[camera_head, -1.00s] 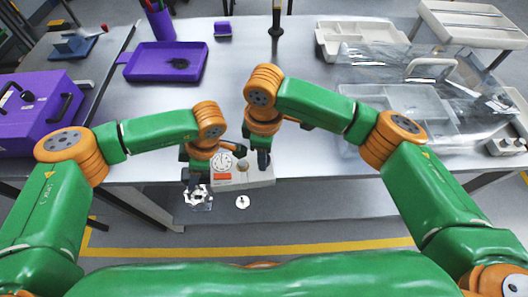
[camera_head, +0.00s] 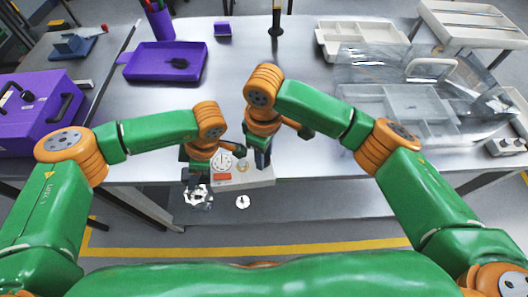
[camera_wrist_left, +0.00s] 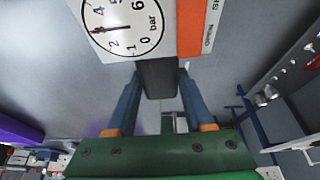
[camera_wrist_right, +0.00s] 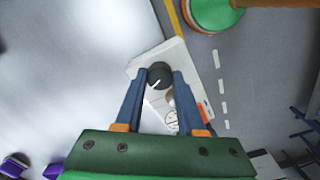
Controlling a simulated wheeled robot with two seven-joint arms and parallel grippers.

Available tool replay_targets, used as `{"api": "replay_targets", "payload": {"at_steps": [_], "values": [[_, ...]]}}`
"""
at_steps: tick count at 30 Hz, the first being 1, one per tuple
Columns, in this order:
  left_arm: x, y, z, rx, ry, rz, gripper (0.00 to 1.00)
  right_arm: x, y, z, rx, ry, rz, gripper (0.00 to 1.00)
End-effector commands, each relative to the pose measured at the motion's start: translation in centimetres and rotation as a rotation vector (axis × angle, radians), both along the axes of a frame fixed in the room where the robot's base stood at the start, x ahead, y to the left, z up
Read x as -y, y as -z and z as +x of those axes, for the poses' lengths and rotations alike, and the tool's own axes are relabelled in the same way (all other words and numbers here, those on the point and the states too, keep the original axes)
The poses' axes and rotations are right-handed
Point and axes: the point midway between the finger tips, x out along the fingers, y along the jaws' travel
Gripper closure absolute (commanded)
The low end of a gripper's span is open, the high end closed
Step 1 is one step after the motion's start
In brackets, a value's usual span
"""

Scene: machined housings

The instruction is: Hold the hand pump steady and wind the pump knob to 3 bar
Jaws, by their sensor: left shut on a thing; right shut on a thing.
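The hand pump (camera_head: 258,178) is a pale grey box at the table's front edge, with a round white gauge (camera_head: 222,162), a red-orange label (camera_head: 223,176) and a small brass fitting (camera_head: 242,166). My right gripper (camera_head: 262,160) is shut on the black pump knob (camera_wrist_right: 159,75), which has a white mark.
A purple tray (camera_head: 140,66) lies at the back left, with a purple case (camera_head: 35,110) further left. A pale divided tray (camera_head: 340,45) and clear bins (camera_head: 420,100) stand at right. The table's middle is clear. A silvery part (camera_head: 198,196) shows below the front edge.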

Motion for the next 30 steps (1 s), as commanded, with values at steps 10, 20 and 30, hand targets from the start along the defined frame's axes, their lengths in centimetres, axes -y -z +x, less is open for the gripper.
{"api": "replay_targets", "payload": {"at_steps": [10,20,30], "values": [[0.0,0.0,0.0,-0.002,0.001,-0.001,1.0,0.0,0.0,0.0,0.002,-0.001,0.001,0.31],[0.0,0.0,0.0,0.0,0.0,-0.001,1.0,-0.1,-4.5,0.2,0.006,-0.001,0.003,0.31],[0.0,0.0,0.0,0.0,0.0,-0.001,1.0,0.0,-11.7,0.1,0.004,0.0,0.0,0.31]]}}
